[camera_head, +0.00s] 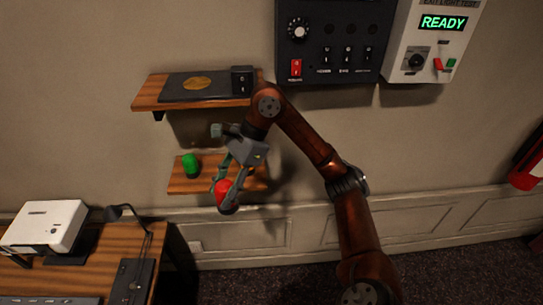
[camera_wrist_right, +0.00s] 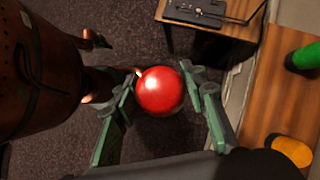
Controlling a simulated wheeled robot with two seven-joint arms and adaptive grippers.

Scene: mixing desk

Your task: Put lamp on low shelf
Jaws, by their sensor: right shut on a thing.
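The red round lamp (camera_head: 223,189) is between the fingers of my right gripper (camera_head: 231,188), which is shut on it. The lamp also shows in the right wrist view (camera_wrist_right: 160,91), with a green finger on each side. The low shelf (camera_head: 180,185) is a small wooden board on the wall. In the head view the lamp and gripper overlap the shelf's front right part. In the wrist view the lamp appears over dark carpet, left of the shelf (camera_wrist_right: 275,88), apart from its surface. My left gripper is not in view.
A green lamp (camera_head: 191,165) stands on the low shelf's left; an orange one (camera_wrist_right: 290,150) shows in the wrist view. An upper shelf (camera_head: 150,93) holds a dark flat device. A desk (camera_head: 120,245) with a white projector (camera_head: 45,225) and black desk lamp (camera_head: 127,212) stands lower left.

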